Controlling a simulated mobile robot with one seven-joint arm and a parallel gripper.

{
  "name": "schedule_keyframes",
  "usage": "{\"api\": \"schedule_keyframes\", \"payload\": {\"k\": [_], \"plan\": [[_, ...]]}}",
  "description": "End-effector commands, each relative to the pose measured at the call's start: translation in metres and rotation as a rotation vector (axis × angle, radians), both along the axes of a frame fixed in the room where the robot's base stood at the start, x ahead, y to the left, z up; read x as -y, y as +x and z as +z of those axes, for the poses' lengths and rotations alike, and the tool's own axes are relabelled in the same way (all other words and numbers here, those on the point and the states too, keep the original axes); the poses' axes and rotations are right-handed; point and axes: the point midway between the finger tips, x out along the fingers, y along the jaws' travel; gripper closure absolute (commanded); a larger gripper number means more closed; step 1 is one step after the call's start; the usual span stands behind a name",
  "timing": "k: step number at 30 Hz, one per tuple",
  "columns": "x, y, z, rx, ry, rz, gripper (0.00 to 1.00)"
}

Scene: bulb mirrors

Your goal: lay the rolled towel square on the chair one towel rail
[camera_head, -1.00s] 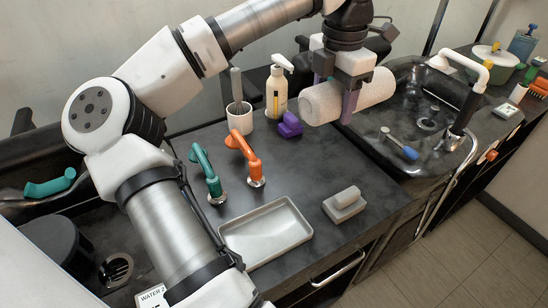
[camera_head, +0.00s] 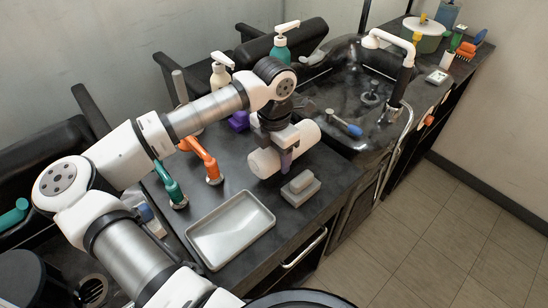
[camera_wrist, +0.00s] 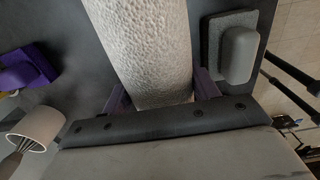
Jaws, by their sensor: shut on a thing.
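The rolled towel (camera_head: 270,158) is a thick white textured roll. It lies crosswise between the fingers of my gripper (camera_head: 285,160), near the grey block on the dark counter. In the wrist view the towel (camera_wrist: 145,45) fills the middle, between the two purple fingers of my gripper (camera_wrist: 160,95). I cannot tell whether its underside touches the counter. A pale metal rail (camera_head: 306,248) runs along the counter's front below the tray. Another curved metal rail (camera_head: 404,130) runs beside the basin. No label shows which is the chair one towel rail.
A grey block (camera_head: 300,188) sits close to the towel, also in the wrist view (camera_wrist: 235,50). The basin (camera_head: 345,90) lies beyond. Floor is clear at right.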

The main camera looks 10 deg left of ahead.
Motion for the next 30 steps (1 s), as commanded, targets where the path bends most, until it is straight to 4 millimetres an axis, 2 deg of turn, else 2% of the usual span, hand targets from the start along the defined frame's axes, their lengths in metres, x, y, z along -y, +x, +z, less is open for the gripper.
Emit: {"api": "schedule_keyframes", "payload": {"k": [3, 6, 18, 19, 23, 30], "plan": [[0.0, 0.0, -0.016, -0.001, -0.002, 0.001, 0.65], [0.0, 0.0, -0.023, 0.001, -0.001, 0.001, 0.65], [0.0, 0.0, -0.029, 0.001, 0.001, 0.001, 0.65], [0.0, 0.0, -0.027, 0.001, 0.001, 0.001, 0.38], [0.0, 0.0, -0.027, 0.0, 0.0, 0.001, 0.21], [0.0, 0.0, -0.027, 0.0, 0.0, 0.001, 0.19]]}}
